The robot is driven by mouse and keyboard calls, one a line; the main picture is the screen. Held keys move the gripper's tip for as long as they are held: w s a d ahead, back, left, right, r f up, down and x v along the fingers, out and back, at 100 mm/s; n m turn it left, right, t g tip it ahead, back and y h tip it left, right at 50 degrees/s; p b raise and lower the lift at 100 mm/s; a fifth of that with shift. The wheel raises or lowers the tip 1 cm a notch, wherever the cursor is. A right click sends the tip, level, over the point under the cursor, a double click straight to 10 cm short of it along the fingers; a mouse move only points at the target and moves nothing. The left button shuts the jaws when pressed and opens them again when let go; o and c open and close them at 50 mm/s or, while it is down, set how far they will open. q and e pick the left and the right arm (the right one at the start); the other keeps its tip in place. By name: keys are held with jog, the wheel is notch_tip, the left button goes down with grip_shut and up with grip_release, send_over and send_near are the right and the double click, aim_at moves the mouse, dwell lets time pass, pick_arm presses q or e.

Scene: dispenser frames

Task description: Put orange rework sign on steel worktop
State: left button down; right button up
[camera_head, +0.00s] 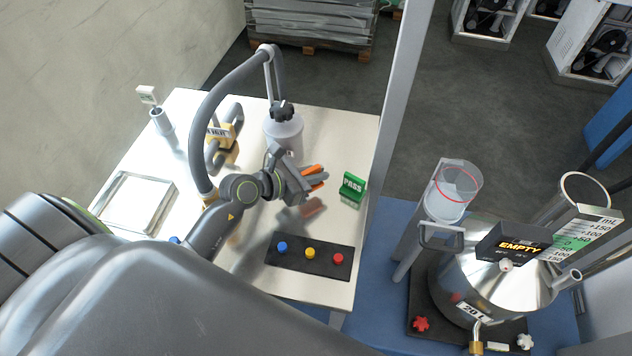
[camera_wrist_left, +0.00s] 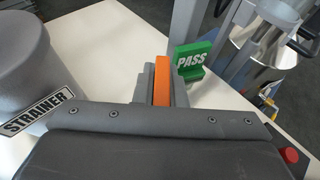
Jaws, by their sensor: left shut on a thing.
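My left gripper (camera_head: 311,178) is over the right part of the steel worktop (camera_head: 257,263), shut on the orange rework sign (camera_head: 313,169). In the left wrist view the sign shows as an orange strip (camera_wrist_left: 162,80) between the grey fingers. Its face and lettering are hidden. A reflection of gripper and sign shows on the worktop below; I cannot tell whether the sign touches the surface. The green PASS sign (camera_head: 353,188) stands upright just right of the gripper, apart from it, and also shows in the left wrist view (camera_wrist_left: 192,60). My right gripper is not in view.
A dark button panel (camera_head: 311,257) with blue, yellow and red knobs lies at the front. The strainer (camera_head: 284,132) stands behind the gripper, with a curved hose beside it. A square tray (camera_head: 137,203) is at left. A grey post rises past the right edge.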

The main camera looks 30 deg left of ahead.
pick_arm(q)
notch_tip(320, 180, down, 4)
jog(key=shift+w+r, duration=0.15)
jog(key=shift+r, duration=0.05)
jog(key=shift+f, duration=0.35)
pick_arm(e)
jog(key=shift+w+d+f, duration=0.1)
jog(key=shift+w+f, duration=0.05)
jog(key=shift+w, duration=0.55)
pick_arm(q)
jog(key=shift+f, duration=0.1)
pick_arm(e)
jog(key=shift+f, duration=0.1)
pick_arm(q)
jog(key=c, duration=1.5)
grip_release()
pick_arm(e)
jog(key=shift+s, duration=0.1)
pick_arm(q)
jog(key=shift+r, duration=0.2)
jog(key=b+v, duration=0.1)
jog(key=v, duration=0.6)
jog(key=shift+f, duration=0.15)
jog(key=shift+a, duration=0.15)
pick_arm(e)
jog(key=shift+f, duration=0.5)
